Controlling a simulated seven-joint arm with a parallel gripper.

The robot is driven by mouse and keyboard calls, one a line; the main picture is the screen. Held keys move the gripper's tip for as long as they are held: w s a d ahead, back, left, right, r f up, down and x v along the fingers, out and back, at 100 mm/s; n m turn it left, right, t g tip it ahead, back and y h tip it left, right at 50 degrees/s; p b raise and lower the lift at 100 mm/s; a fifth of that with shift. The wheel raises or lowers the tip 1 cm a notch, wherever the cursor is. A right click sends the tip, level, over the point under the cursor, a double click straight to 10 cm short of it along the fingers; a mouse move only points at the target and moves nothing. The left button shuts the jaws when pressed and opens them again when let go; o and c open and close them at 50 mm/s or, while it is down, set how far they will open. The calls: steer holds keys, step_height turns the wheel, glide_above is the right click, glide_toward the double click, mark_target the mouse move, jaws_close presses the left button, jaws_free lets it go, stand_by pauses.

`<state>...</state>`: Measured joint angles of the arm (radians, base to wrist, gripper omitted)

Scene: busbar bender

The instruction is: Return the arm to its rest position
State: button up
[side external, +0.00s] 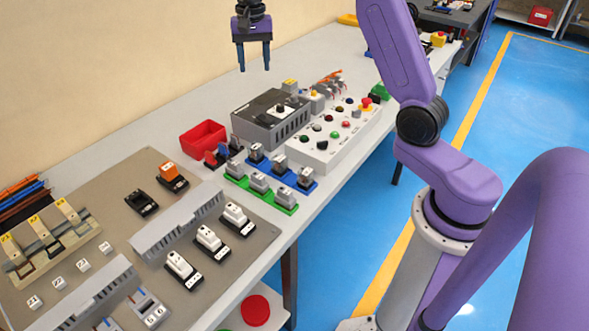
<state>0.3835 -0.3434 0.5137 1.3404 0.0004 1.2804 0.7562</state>
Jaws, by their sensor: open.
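My gripper (255,68) hangs at the top of the side external view, pointing down. Its two fingers are apart and nothing is between them. It is above the back part of the workbench (215,112), behind the grey box with a dark top (271,118), and it touches nothing. The purple arm stands at the right; the link joining it to my gripper is out of the frame.
A white button panel (334,140), a red bin (203,139) and several grey parts on green and blue bases (262,186) stand mid-bench. A beige board (100,195) with white modules (210,238) lies front left. The air around my gripper looks clear.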

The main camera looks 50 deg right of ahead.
steer(key=s+a+n, duration=1)
steer(key=s+a, duration=0.4)
steer(key=s, duration=0.3)
steer(key=s+d+f+n, duration=0.1)
steer(key=s+f+n, duration=0.1)
steer(key=s+n, duration=0.4)
steer(key=s+d+f+n, duration=0.1)
steer(key=s+n, duration=0.4)
steer(key=s, duration=1.1)
steer(key=shift+s+f+n, duration=0.2)
steer(key=shift+f+n, duration=0.2)
steer(key=shift+f, duration=0.2)
